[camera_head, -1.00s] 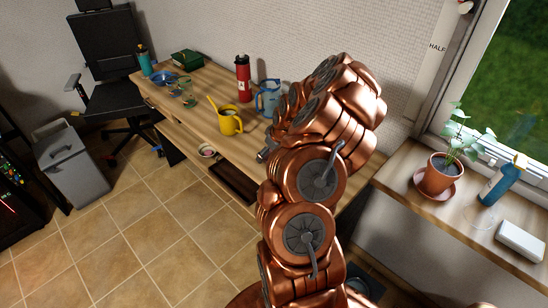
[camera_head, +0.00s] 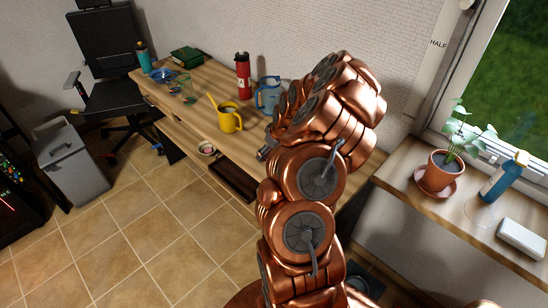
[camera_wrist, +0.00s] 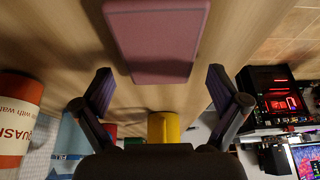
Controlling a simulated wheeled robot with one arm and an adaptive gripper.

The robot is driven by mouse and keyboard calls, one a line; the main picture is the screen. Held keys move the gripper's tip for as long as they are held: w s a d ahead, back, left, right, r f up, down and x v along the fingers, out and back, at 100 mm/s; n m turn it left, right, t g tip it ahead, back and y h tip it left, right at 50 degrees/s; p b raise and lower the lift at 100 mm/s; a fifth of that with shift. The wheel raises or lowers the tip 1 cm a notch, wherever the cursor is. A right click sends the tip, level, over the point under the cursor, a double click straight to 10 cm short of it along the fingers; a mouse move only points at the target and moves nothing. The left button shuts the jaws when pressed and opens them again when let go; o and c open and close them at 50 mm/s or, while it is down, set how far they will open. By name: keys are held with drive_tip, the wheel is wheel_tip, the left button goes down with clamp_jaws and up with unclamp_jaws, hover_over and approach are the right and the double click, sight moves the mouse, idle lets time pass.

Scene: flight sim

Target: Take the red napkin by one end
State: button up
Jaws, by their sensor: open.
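A flat, dull red to mauve rectangle (camera_wrist: 155,40), which I take to be the red napkin, lies on the wooden table top at the upper middle of the wrist view. In the head view I cannot make out the napkin; my arm covers that part of the table.
A potted plant (camera_head: 438,175) and blue bottle (camera_head: 503,177) stand on the window shelf.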

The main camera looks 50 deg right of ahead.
drive_tip(key=shift+f, duration=0.15)
idle(0.5)
drive_tip(key=c, duration=0.9)
